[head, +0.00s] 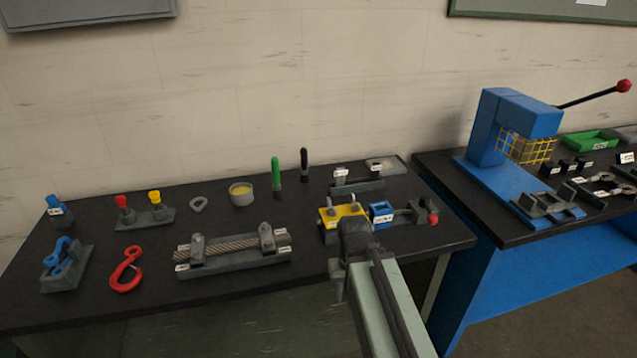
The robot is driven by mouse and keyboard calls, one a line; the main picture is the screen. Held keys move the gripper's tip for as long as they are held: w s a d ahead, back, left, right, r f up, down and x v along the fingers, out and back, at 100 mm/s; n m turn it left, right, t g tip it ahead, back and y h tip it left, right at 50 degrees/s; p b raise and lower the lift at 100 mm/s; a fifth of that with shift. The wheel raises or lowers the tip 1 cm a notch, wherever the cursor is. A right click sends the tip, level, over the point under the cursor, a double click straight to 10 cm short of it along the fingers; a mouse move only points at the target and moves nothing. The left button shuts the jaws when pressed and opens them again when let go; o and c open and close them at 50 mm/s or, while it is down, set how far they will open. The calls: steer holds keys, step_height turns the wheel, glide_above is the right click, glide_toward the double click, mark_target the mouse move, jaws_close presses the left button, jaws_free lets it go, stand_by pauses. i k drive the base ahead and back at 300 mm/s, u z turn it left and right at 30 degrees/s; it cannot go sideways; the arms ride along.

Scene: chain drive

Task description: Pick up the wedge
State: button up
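I cannot tell for sure which thing is the wedge. A small grey teardrop-shaped piece with a hole (198,204) lies on the dark table, left of the round tin, and could be it. My gripper (352,232) is at the front right of this table, far to the right of that piece. It is seen from behind, right in front of a yellow block fixture (328,215) and partly covers it. The fingertips are hidden, so whether it is open, shut or holding anything does not show.
A wire rope in a grey clamp fixture (232,259), a red hook (126,270), blue shackle stand (68,275) and tin (241,190) share the table (250,305). Green and black handles stand behind. A blue box (382,208) sits right of my gripper. A blue press (505,125) stands right.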

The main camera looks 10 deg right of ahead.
mark_target(340, 173)
steer(key=u, duration=3.85)
steer(key=k, duration=2.1)
steer(key=z, duration=1.35)
steer(key=i, duration=1)
